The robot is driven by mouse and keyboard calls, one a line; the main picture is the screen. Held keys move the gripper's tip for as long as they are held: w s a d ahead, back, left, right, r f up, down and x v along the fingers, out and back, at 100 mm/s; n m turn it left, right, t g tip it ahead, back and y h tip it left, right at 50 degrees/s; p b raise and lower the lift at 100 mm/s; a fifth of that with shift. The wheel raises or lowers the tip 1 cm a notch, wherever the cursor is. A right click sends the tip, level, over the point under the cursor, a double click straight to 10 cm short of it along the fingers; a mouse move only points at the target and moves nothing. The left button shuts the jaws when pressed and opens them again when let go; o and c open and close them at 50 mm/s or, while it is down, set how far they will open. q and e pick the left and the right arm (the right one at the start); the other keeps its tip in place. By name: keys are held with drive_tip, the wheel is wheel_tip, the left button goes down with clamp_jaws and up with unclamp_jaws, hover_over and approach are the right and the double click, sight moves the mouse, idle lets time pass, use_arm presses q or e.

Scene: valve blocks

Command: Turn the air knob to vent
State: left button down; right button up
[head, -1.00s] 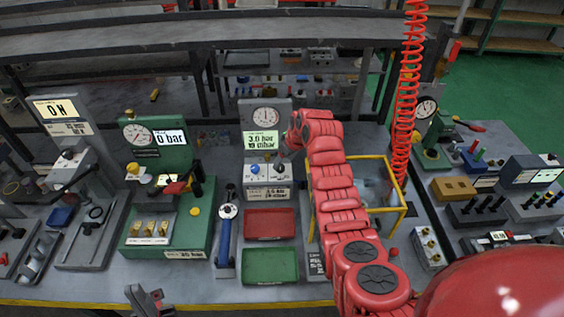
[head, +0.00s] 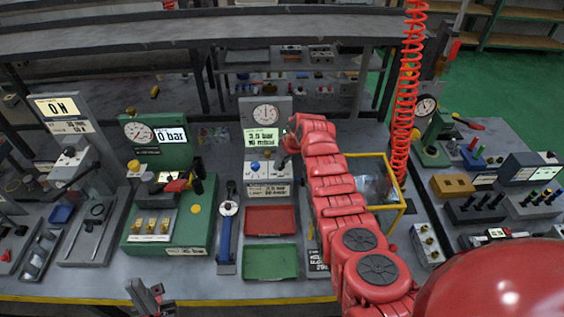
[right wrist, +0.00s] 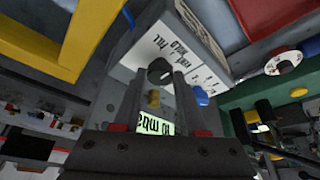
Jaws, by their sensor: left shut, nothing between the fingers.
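The air station (head: 265,115) at the table's middle back has a round gauge, a lit display reading about 3.0 bar and a white-topped control box (head: 266,189). In the right wrist view, the dark air knob (right wrist: 160,72) sits on that white top beside upside-down lettering, with FILL and HOLD partly legible. My right gripper (right wrist: 159,82) is open, its fingers apart on either side of the knob; contact is unclear. In the head view my right gripper (head: 286,161) hides most of the knob. My left gripper (head: 150,298) is shut and empty at the front edge.
A blue knob (head: 255,166) is left of the air knob. Red (head: 270,219) and green (head: 270,262) trays lie in front. A yellow-framed box (head: 398,212) stands close right of my right arm, near a coiled red hose (head: 403,110). A blue-handled wrench (head: 226,235) lies left.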

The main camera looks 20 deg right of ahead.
clamp_jaws()
drive_tip(key=shift+m, duration=0.3)
drive_tip(key=shift+a+m+h, duration=0.1)
drive_tip(key=shift+m+h, duration=0.2)
drive_tip(key=shift+m, duration=0.2)
drive_tip(key=shift+f+m+t+h, duration=0.1)
drive_tip(key=shift+m+t+h, duration=0.2)
drive_tip(key=shift+m, duration=0.4)
drive_tip(key=m+b, duration=0.1)
drive_tip(key=m+h+b, duration=0.1)
drive_tip(key=m+b, duration=0.1)
drive_tip(key=shift+a+f, duration=0.15)
drive_tip(key=shift+f, duration=0.05)
drive_tip(key=shift+a+r+m+h+b, duration=0.15)
drive_tip(key=shift+m+h+b, duration=0.55)
drive_tip(key=shift+m+b, duration=1)
drive_tip(key=shift+r, duration=0.1)
